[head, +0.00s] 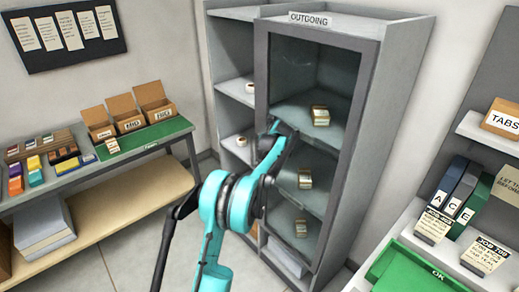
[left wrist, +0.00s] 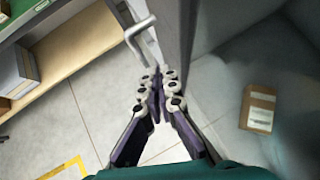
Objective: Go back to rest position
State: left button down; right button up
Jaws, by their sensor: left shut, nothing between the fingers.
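My left arm (head: 238,200) reaches up from the bottom middle of the head view to the front of the grey OUTGOING cabinet (head: 400,85). In the left wrist view my left gripper (left wrist: 160,78) is shut with its fingertips together and nothing between them. It is close to a pale bar handle (left wrist: 141,40), and I cannot tell whether they touch. The cabinet's glass door (head: 312,65) appears closed, with its lower left part hidden by my arm. My right gripper is in neither view.
Small packs (head: 320,116) sit on shelves behind the glass. A green-topped bench (head: 150,137) with open cartons stands at left. At right are a shelf with binders (head: 455,190) and a green tray (head: 410,270). Bare tiled floor (head: 120,265) lies between bench and cabinet.

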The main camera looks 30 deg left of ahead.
pick_arm(q)
jog(key=s+d+r+n+h+b, duration=0.1)
jog(key=s+d+r+n+h, duration=0.1)
jog(key=s+d+r+n, duration=0.5)
jog(key=s+d+r+n+h+b, duration=0.1)
jog(key=s+d+n, duration=0.4)
jog(key=s+d, duration=0.65)
jog(key=s+d+f+n+h, duration=0.1)
jog(key=s+d+f+n, duration=0.2)
jog(key=s, duration=0.5)
jog(key=s+d+f+n+t+h+b, duration=0.1)
jog(key=s+d+f+n, duration=0.2)
jog(key=s+n, duration=0.3)
jog(key=s+d+f+n+h+b, duration=0.1)
jog(key=s+d+f+n, duration=0.2)
jog(key=s, duration=0.8)
notch_tip(320, 180, down, 2)
jog(key=shift+f+n+h, duration=0.1)
jog(key=shift+n+h, duration=0.3)
jog(key=shift+n, duration=0.6)
jog(key=shift+s+d, duration=0.1)
jog(key=shift+s, duration=0.05)
